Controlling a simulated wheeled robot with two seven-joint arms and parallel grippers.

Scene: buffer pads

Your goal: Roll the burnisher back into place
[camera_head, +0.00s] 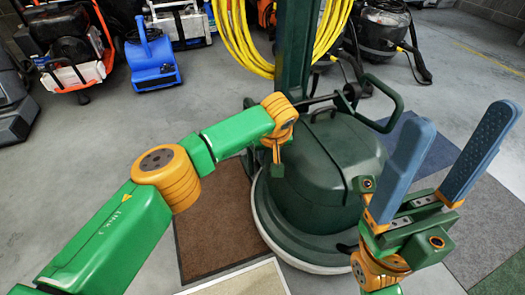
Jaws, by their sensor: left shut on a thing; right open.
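The burnisher (325,160) is a dark green floor machine with a round base, standing upright on the floor mats in the middle. Its green column (294,50) rises out of the top of the view, with a yellow cable (240,45) looped around it. My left gripper (303,104) is at the dark handle bar near the column and is shut on it; its fingers are mostly hidden by my wrist. My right gripper (465,120) is open and empty, its two blue fingers pointing up, in front of the burnisher's right side.
A brown mat (212,225) lies left of the base, and grey mats (488,225) lie to the right. A blue blower (152,62), an orange-framed machine (75,50) and a black vacuum (384,38) stand behind.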

